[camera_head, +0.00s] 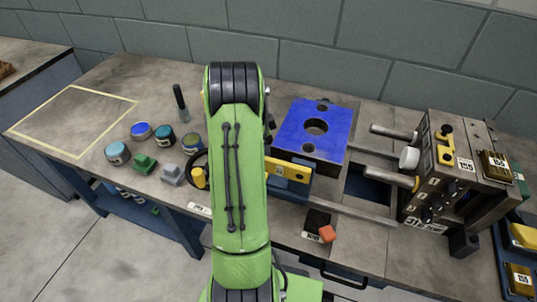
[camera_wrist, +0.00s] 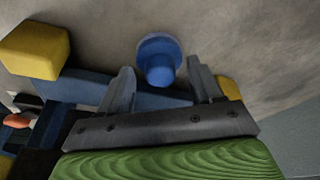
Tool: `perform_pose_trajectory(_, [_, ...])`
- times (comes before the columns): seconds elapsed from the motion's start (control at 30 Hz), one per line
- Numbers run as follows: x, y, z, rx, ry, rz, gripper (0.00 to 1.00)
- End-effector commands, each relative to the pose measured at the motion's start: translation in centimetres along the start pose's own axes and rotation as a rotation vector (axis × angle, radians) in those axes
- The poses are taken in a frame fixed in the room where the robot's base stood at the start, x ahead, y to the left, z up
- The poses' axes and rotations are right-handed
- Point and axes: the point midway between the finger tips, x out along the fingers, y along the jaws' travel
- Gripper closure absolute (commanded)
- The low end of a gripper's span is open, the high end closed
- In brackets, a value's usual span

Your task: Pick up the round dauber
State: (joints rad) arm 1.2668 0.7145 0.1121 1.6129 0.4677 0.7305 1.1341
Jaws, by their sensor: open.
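A blue round piece with a knob, which looks like the round dauber (camera_wrist: 160,70), stands on the grey worktop in the wrist view. Its wide disc lies behind the knob, and the knob faces the camera. My gripper (camera_wrist: 160,64) is open, with one finger to the left of the knob and one to the right. I see no contact, and the exact depth between fingertips and knob cannot be told. In the head view my green arm hides the gripper and this piece.
A blue plate (camera_head: 298,133) with a central hole lies right of my arm, beside a yellow bar (camera_head: 288,170). A mould block (camera_head: 450,170) with pillars stands further right. The yellow-taped area (camera_head: 75,118) is empty.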

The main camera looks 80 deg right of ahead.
Motion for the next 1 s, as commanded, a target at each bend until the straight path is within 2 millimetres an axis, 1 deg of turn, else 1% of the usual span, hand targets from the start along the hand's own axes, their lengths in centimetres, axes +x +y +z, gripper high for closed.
perform_pose_trajectory(0.03, [1.6, 0.0, 0.2, -0.001, -0.001, 0.003, 0.35])
perform_pose_trajectory(0.1, [2.4, 0.0, 0.1, -0.001, -0.001, 0.002, 0.35])
perform_pose_trajectory(0.3, [2.3, 0.0, 0.1, -0.001, 0.0, 0.0, 0.35])
perform_pose_trajectory(0.47, [2.3, 0.0, 0.1, -0.001, 0.0, 0.0, 0.59])
perform_pose_trajectory(0.5, [2.2, 0.0, 0.1, -0.001, 0.0, 0.0, 0.66])
perform_pose_trajectory(0.6, [2.2, 0.0, 0.1, -0.001, 0.0, 0.0, 0.78])
perform_pose_trajectory(0.77, [2.1, 0.0, 0.0, -0.001, 0.0, -0.001, 0.78])
perform_pose_trajectory(0.87, [1.0, -0.1, -0.3, -0.001, 0.001, -0.003, 0.78])
perform_pose_trajectory(0.97, [-1.5, -0.1, -1.0, 0.0, 0.002, -0.006, 0.78])
perform_pose_trajectory(1.0, [-2.8, -0.1, -1.3, 0.0, 0.002, -0.006, 0.78])
